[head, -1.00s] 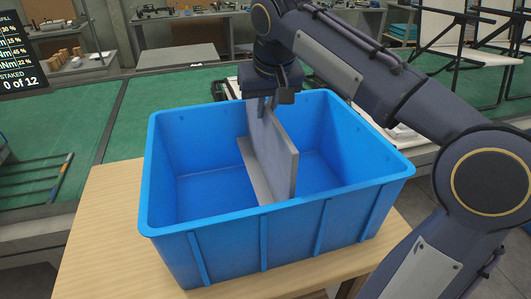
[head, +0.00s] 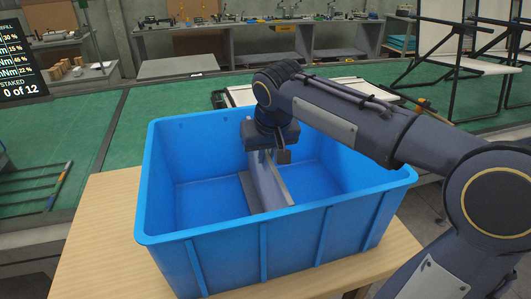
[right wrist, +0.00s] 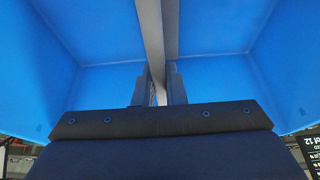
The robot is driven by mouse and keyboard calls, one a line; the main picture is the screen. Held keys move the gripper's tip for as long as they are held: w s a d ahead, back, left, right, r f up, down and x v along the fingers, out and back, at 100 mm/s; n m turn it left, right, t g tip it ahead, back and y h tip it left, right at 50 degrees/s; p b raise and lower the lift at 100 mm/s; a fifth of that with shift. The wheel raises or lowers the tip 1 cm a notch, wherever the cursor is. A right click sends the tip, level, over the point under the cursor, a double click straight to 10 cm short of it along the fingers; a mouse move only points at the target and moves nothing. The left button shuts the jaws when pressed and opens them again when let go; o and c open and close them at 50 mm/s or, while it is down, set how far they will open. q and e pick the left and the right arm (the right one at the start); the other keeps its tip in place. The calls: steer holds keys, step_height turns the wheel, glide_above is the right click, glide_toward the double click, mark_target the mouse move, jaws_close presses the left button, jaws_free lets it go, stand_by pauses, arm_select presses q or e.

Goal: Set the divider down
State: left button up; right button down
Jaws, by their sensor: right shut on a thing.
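A grey divider (head: 270,186), an upright plate with a flange along its foot, is inside the blue bin (head: 296,245), near the middle of its width. My right gripper (head: 266,154) reaches down into the bin and is shut on the divider's top edge. In the right wrist view, the divider (right wrist: 150,32) runs as a thin grey strip away from between the fingers (right wrist: 160,84). The bin's front wall hides the near lower end of the divider, so I cannot tell if it touches the floor. My left gripper is not in view.
The bin stands on a wooden table (head: 105,235), with bare tabletop at its left. The bin's floor is clear on both sides of the divider. Green work surfaces (head: 175,105) lie behind. My right arm crosses over the bin's right rim.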

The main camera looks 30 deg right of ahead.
steer(key=c, duration=1.9)
jaws_free()
steer(key=shift+f, duration=0.15)
steer(key=shift+c, duration=0.2)
steer(key=o, duration=0.4)
steer(key=shift+o, duration=0.2)
steer(key=shift+r, duration=0.3)
steer(key=p+v, duration=0.1)
steer(key=v, duration=1.1)
steer(key=shift+s+f, duration=0.1)
steer(key=shift+f, duration=0.1)
